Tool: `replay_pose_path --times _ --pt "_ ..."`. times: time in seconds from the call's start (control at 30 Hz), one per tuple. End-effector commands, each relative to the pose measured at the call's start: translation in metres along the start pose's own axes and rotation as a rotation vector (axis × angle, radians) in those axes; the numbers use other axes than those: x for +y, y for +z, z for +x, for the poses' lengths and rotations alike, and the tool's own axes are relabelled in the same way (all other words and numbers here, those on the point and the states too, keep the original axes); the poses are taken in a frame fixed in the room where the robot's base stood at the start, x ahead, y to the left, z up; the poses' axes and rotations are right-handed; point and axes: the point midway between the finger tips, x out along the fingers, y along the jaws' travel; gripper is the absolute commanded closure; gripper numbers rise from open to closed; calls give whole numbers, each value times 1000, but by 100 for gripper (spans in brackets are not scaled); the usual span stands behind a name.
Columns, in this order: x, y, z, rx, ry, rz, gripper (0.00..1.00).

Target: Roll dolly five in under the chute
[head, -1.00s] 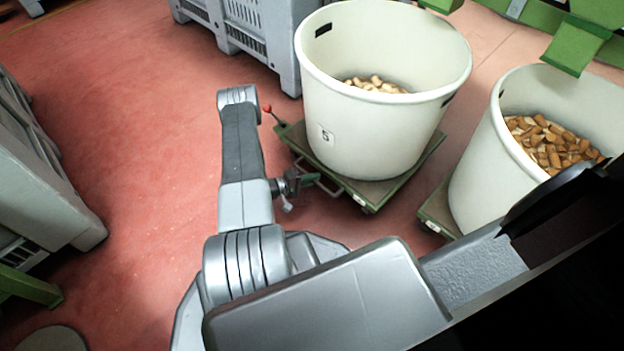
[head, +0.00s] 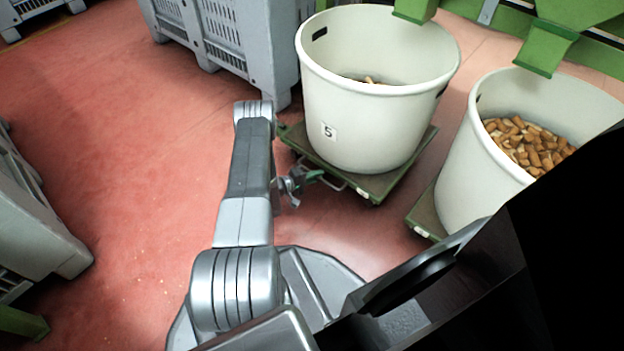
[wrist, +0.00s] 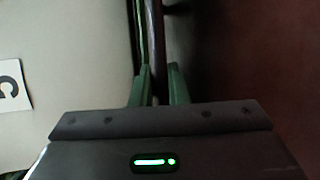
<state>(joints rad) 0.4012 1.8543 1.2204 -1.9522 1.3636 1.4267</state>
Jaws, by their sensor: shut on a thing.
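Dolly five (head: 388,190) is a low green platform bearing a large cream tub (head: 385,125) marked 5, with some corks (head: 370,81) inside. My gripper (head: 312,178) is at the dolly's near edge, shut on its handle (head: 330,182). In the wrist view the green fingers (wrist: 157,82) close around the dark handle bar (wrist: 155,35), beside the pale tub wall (wrist: 75,60). A green chute mouth (head: 415,9) overlaps the tub's far rim in the head view. Its upper part is cut off.
A second cream tub (head: 462,190), fuller of corks, stands close on the right on its own dolly (head: 425,215), under another green chute (head: 545,47). Grey crates (head: 225,40) stand behind left; another (head: 35,215) is at left. Red floor between is clear.

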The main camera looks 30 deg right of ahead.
Motion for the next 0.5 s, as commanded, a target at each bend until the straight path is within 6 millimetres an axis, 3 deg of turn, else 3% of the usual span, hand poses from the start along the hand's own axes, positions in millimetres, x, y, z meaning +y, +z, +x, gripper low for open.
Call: replay_pose_path --times 0.13,0.17,0.23,0.5 --pt "2 -4 2 3 1 9 100" --pt "2 -4 2 3 1 10 80" --pt "2 -4 2 2 1 9 66" --pt "1 -2 1 1 1 6 64"
